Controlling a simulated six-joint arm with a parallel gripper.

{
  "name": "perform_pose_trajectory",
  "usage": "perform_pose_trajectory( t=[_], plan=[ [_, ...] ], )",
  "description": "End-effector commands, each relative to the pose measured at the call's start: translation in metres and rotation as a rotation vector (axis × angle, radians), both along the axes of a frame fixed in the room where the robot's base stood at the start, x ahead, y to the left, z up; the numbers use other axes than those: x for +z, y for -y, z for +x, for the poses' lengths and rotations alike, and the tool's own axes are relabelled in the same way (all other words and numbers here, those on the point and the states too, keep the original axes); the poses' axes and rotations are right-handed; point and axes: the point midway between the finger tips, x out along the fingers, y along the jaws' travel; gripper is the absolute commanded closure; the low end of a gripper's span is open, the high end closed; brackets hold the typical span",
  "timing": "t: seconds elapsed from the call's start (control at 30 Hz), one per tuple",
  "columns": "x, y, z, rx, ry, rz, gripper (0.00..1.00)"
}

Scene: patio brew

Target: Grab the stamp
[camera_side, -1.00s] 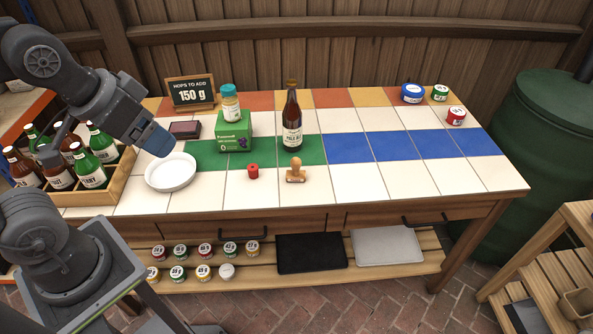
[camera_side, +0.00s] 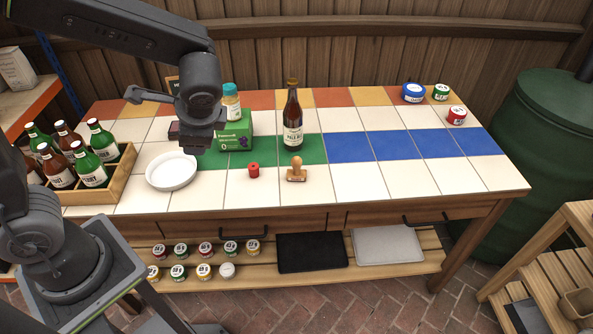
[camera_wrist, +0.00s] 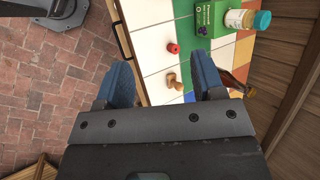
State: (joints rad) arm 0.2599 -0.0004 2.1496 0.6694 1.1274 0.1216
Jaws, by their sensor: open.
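The wooden stamp (camera_side: 296,171) with a knob handle stands upright on a white tile near the front of the tiled bench (camera_side: 400,180). It also shows in the wrist view (camera_wrist: 173,80), beyond the gap between my fingers. My gripper (camera_wrist: 163,80) is open and empty, with its two blue fingers spread apart. In the side view my gripper (camera_side: 203,145) hangs over the left part of the bench, up and left of the stamp; its fingers are hard to make out there. The stamp is clear of the gripper.
A small red piece (camera_side: 253,170) sits just left of the stamp. A brown bottle (camera_side: 292,125) stands behind it, and a green box (camera_side: 236,132) with a jar (camera_side: 231,101) on top is behind left. A white dish (camera_side: 171,171) and bottle crate (camera_side: 122,172) are left.

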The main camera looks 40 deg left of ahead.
Motion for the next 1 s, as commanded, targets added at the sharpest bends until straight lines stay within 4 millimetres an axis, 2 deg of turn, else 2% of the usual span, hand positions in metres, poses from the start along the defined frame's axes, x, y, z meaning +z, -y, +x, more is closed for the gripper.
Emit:
perform_pose_trajectory(
  t=[0.03, 0.27, 0.47, 0.6, 0.8, 0.9, 1.0],
  plan=[
    [-0.011, 0.002, 0.012, -0.061, -0.052, 0.074, 0.38],
    [-0.057, 0.012, 0.066, -0.344, -0.223, 0.424, 0.38],
    [-0.107, 0.038, 0.110, -0.602, -0.329, 0.735, 0.38],
    [-0.149, 0.064, 0.133, -0.785, -0.373, 0.952, 0.38],
    [-0.205, 0.101, 0.150, -0.999, -0.389, 1.204, 0.38],
    [-0.222, 0.113, 0.152, -1.062, -0.386, 1.278, 0.38],
    [-0.231, 0.118, 0.153, -1.094, -0.382, 1.316, 0.38]
  ],
)
